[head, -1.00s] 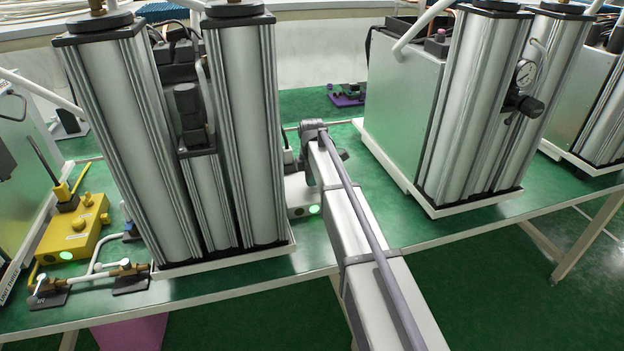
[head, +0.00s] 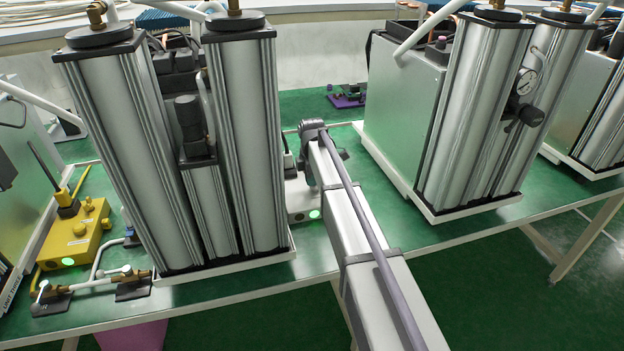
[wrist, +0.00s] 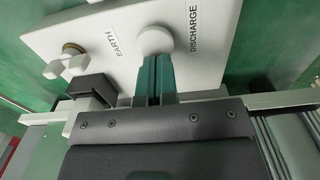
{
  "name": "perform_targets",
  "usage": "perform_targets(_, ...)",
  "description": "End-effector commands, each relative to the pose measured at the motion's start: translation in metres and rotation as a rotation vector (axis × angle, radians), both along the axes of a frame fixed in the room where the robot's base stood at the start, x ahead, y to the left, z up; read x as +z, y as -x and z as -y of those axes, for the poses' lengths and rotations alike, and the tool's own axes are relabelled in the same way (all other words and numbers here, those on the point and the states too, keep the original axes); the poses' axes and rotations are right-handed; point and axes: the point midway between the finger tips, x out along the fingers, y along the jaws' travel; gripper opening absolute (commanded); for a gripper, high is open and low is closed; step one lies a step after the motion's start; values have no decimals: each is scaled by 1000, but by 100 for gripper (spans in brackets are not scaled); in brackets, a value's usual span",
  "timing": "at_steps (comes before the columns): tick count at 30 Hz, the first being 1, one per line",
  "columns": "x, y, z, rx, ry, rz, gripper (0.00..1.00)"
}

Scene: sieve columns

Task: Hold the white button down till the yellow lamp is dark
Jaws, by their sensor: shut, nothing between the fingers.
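The white round button (wrist: 155,41) is on a white panel (wrist: 100,32) in the wrist view, between the words EARTH and DISCHARGE. My gripper (wrist: 155,60) is shut and empty. Its teal fingertips overlap the near edge of the button; whether the button is pressed in cannot be told. In the head view the white box (head: 298,205) is partly hidden behind my arm and the metal columns, with a lit green lamp on its front. I see no lit yellow lamp in either view.
Tall silver columns (head: 245,140) stand close left of my arm, and another column unit (head: 470,110) stands to the right. A yellow box (head: 75,238) is at the far left. A white knob (wrist: 70,65) sits beside the button.

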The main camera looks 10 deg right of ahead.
Motion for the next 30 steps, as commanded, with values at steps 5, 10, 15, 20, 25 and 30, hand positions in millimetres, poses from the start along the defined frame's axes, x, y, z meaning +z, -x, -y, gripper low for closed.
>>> perform_targets(5,59,4,-1,1,0,0,0)
perform_targets(10,101,5,-1,1,0,-1,0)
perform_targets(15,123,5,-1,1,0,-2,0)
perform_targets(20,123,5,-1,1,0,-2,0)
perform_targets(25,122,5,-1,1,0,-2,0)
perform_targets(30,122,5,-1,1,0,-2,0)
